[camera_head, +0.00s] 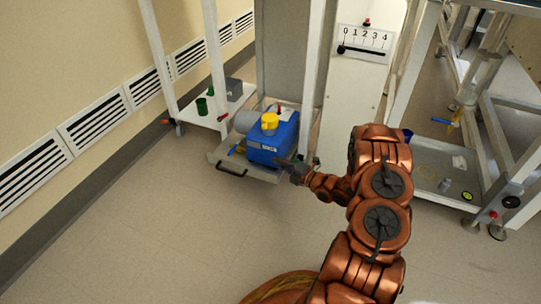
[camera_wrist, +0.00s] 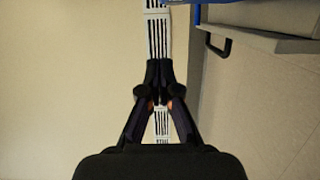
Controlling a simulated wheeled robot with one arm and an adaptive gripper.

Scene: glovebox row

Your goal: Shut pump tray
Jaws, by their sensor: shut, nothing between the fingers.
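The pump tray (camera_head: 262,175) is a low grey pull-out tray with a dark handle (camera_head: 231,171) on its front. It sticks out from under the frame and carries a blue pump (camera_head: 271,146) with a yellow cap. In the wrist view the tray's edge (camera_wrist: 262,45) and its handle (camera_wrist: 216,46) show at the upper right. My gripper (camera_head: 279,160) is beside the tray's right side in the head view; I cannot tell whether it touches. In the wrist view my gripper (camera_wrist: 159,66) has its fingers together and empty, left of the handle.
A white shelf (camera_head: 195,108) with a green cup (camera_head: 201,106) stands left of the tray. A white panel with a numbered scale (camera_head: 362,43) rises behind my arm. The floor in front of the tray is clear.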

